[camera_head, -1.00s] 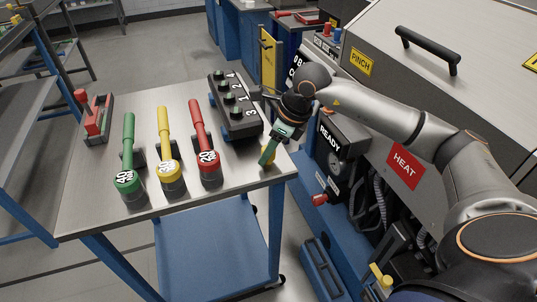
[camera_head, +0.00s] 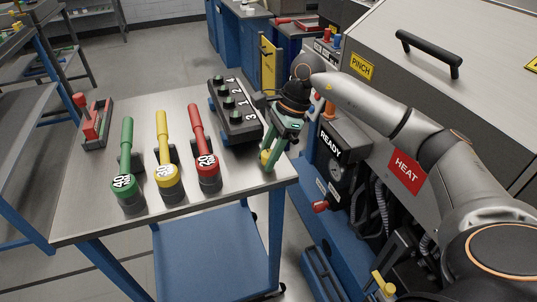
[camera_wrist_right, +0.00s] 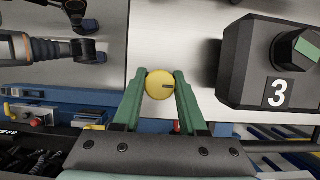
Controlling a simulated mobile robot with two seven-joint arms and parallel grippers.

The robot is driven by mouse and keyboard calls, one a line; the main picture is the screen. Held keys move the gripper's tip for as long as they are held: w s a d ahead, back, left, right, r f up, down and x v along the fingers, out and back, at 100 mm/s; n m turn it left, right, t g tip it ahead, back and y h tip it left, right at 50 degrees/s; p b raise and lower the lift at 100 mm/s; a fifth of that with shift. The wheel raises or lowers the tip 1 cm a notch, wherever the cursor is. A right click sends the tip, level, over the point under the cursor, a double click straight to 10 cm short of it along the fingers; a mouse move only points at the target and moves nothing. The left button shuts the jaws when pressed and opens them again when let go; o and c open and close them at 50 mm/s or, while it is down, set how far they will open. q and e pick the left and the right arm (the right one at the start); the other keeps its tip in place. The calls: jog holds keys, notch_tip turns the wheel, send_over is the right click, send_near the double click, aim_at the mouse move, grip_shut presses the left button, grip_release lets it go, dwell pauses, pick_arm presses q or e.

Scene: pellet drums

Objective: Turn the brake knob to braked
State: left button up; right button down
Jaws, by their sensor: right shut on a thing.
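The brake knob is a round yellow knob (camera_head: 264,156) at the right front corner of the steel table. In the right wrist view, the knob (camera_wrist_right: 159,85) has a short dark mark that points right. My right gripper (camera_head: 270,160) reaches down over that corner. Its green fingers lie on both sides of the knob and are shut on it, as the right wrist view also shows (camera_wrist_right: 160,88). The fingers partly hide the knob in the head view. No braked label is readable. My left gripper is not in view.
A dark block with numbered green knobs (camera_head: 236,112) stands close behind my right gripper. Green (camera_head: 126,150), yellow (camera_head: 164,150) and red (camera_head: 203,145) handled tools stand on the steel table (camera_head: 90,215). A red clamp (camera_head: 93,120) is at left. A machine with a READY panel (camera_head: 331,150) stands at right.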

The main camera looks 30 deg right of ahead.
dwell(0.5)
jog(key=shift+c, duration=2.2)
grip_release()
jog(key=v, duration=1.2)
jog(key=shift+r, duration=0.3)
jog(key=shift+d, duration=0.1)
